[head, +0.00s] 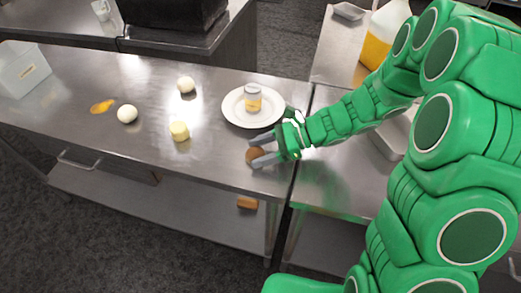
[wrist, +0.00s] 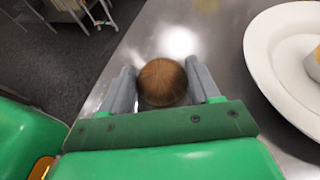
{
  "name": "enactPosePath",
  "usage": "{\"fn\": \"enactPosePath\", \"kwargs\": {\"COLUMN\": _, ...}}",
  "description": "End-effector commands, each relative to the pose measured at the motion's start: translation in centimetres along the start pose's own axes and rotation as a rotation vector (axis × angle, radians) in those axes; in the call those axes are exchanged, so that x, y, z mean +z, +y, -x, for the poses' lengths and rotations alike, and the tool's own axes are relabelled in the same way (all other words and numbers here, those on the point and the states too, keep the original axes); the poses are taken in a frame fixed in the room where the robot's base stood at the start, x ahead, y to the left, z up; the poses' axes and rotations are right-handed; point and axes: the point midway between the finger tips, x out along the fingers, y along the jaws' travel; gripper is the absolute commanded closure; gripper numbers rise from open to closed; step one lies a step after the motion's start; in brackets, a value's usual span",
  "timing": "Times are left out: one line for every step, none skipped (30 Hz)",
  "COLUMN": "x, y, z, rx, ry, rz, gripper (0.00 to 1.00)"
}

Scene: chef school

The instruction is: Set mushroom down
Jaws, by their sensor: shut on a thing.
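The mushroom, a round brown cap (wrist: 162,82), sits between the two grey fingers of my gripper (wrist: 163,90) in the wrist view. In the head view the mushroom (head: 253,156) shows between the fingertips of my gripper (head: 258,149), near the front right corner of the steel table (head: 215,150). My gripper is shut on it. It is at or just above the table top; I cannot tell if it touches. The mushroom's underside is hidden.
A white plate (head: 237,119) with a small can (head: 253,99) on it stands just behind my gripper. White round items (head: 127,114), a pale yellow piece (head: 180,131) and an orange piece (head: 102,106) lie to the left. The table's front edge is close.

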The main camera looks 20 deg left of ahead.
Motion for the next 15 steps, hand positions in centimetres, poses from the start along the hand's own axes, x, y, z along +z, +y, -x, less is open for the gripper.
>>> {"fn": "enactPosePath", "kwargs": {"x": 0.02, "y": 0.0, "z": 0.0, "rx": 0.0, "ry": 0.0, "rz": 0.0, "gripper": 0.68}}
{"fn": "enactPosePath", "kwargs": {"x": 0.03, "y": 0.0, "z": 0.01, "rx": 0.0, "ry": 0.0, "rz": 0.0, "gripper": 0.68}}
{"fn": "enactPosePath", "kwargs": {"x": 0.01, "y": 0.0, "z": 0.0, "rx": 0.0, "ry": 0.0, "rz": 0.0, "gripper": 0.68}}
{"fn": "enactPosePath", "kwargs": {"x": -0.02, "y": 0.0, "z": -0.01, "rx": 0.0, "ry": 0.0, "rz": 0.0, "gripper": 0.68}}
{"fn": "enactPosePath", "kwargs": {"x": -0.06, "y": 0.0, "z": -0.04, "rx": 0.0, "ry": -0.001, "rz": 0.0, "gripper": 0.68}}
{"fn": "enactPosePath", "kwargs": {"x": -0.14, "y": 0.0, "z": -0.07, "rx": 0.0, "ry": -0.001, "rz": 0.0, "gripper": 0.68}}
{"fn": "enactPosePath", "kwargs": {"x": -0.21, "y": 0.0, "z": -0.1, "rx": 0.0, "ry": -0.001, "rz": 0.0, "gripper": 0.68}}
{"fn": "enactPosePath", "kwargs": {"x": -0.21, "y": 0.0, "z": -0.09, "rx": 0.0, "ry": -0.001, "rz": 0.0, "gripper": 0.35}}
{"fn": "enactPosePath", "kwargs": {"x": -0.19, "y": 0.0, "z": -0.08, "rx": 0.0, "ry": 0.0, "rz": 0.001, "gripper": 0.29}}
{"fn": "enactPosePath", "kwargs": {"x": -0.19, "y": 0.0, "z": -0.08, "rx": 0.0, "ry": 0.0, "rz": 0.001, "gripper": 0.25}}
{"fn": "enactPosePath", "kwargs": {"x": -0.19, "y": 0.0, "z": -0.08, "rx": 0.0, "ry": 0.0, "rz": 0.001, "gripper": 0.2}}
{"fn": "enactPosePath", "kwargs": {"x": -0.19, "y": 0.0, "z": -0.08, "rx": 0.0, "ry": 0.0, "rz": 0.001, "gripper": 0.14}}
{"fn": "enactPosePath", "kwargs": {"x": -0.19, "y": 0.0, "z": -0.08, "rx": 0.0, "ry": 0.0, "rz": 0.001, "gripper": 0.13}}
{"fn": "enactPosePath", "kwargs": {"x": -0.18, "y": 0.0, "z": -0.08, "rx": 0.0, "ry": 0.0, "rz": 0.001, "gripper": 0.13}}
{"fn": "enactPosePath", "kwargs": {"x": -0.18, "y": 0.0, "z": -0.08, "rx": 0.0, "ry": -0.001, "rz": 0.001, "gripper": 0.13}}
